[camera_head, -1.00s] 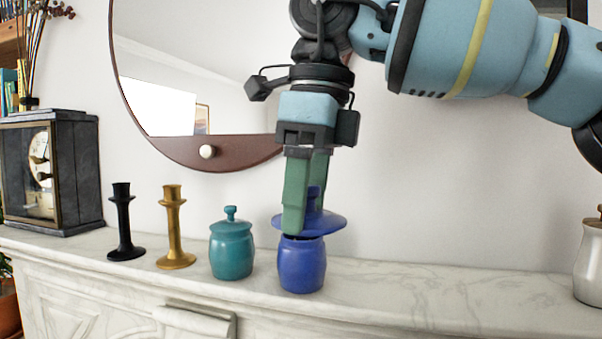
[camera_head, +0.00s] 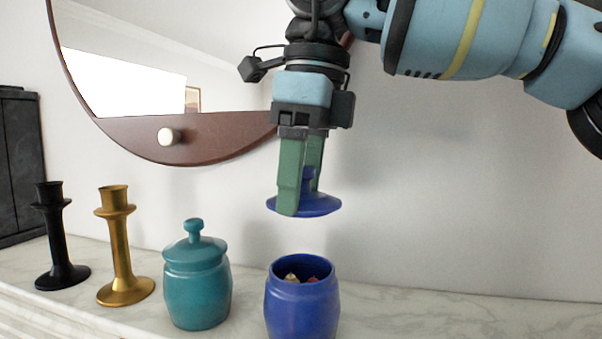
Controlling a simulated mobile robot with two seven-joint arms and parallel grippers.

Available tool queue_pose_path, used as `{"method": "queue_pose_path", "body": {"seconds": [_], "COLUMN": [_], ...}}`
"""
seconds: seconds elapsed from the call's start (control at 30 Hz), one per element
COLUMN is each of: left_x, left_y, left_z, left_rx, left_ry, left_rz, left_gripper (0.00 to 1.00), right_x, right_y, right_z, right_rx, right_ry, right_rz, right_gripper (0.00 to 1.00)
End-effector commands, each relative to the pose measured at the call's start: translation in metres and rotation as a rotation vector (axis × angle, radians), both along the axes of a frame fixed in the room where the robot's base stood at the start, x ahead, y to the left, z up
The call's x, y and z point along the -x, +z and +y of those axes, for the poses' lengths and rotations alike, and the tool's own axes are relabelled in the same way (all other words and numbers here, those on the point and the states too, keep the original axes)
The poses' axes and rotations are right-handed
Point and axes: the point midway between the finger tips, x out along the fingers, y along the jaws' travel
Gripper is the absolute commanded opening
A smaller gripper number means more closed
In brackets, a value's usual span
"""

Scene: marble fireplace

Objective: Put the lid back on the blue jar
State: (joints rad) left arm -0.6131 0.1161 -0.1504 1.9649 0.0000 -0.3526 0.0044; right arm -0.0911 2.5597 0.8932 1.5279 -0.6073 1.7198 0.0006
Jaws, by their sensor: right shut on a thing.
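The blue jar (camera_head: 301,309) stands open on the marble mantel, with small pale and reddish things showing inside its mouth. Its blue lid (camera_head: 318,207) is held above the jar, a clear gap over the rim and slightly right of the jar's middle. My right gripper (camera_head: 300,190) points down, its green fingers shut on the lid's knob. The lid looks about level. My left gripper is not in view.
A teal lidded jar (camera_head: 197,287) stands just left of the blue jar. Further left are a gold candlestick (camera_head: 121,250) and a black candlestick (camera_head: 58,240). A round mirror (camera_head: 215,140) hangs behind. The mantel (camera_head: 450,314) is clear to the right.

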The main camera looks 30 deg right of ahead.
Motion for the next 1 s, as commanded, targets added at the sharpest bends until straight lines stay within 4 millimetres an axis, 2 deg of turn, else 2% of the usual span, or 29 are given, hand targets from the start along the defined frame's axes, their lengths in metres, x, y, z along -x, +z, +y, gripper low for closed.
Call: {"method": "queue_pose_path", "body": {"seconds": [0.33,0.73,1.0], "left_x": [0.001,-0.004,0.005], "left_y": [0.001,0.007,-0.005], "left_z": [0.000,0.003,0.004], "left_rx": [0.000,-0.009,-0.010], "left_ry": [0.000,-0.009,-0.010], "left_rz": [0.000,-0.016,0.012], "left_gripper": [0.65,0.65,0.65], "right_x": [0.000,0.002,-0.001], "right_y": [-0.007,-0.039,-0.060], "right_z": [0.000,0.000,0.000], "right_rx": [0.002,0.001,0.001], "right_ry": [0.001,0.000,0.001], "right_rz": [-0.001,-0.002,0.002], "right_gripper": [0.45,0.45,0.45]}}
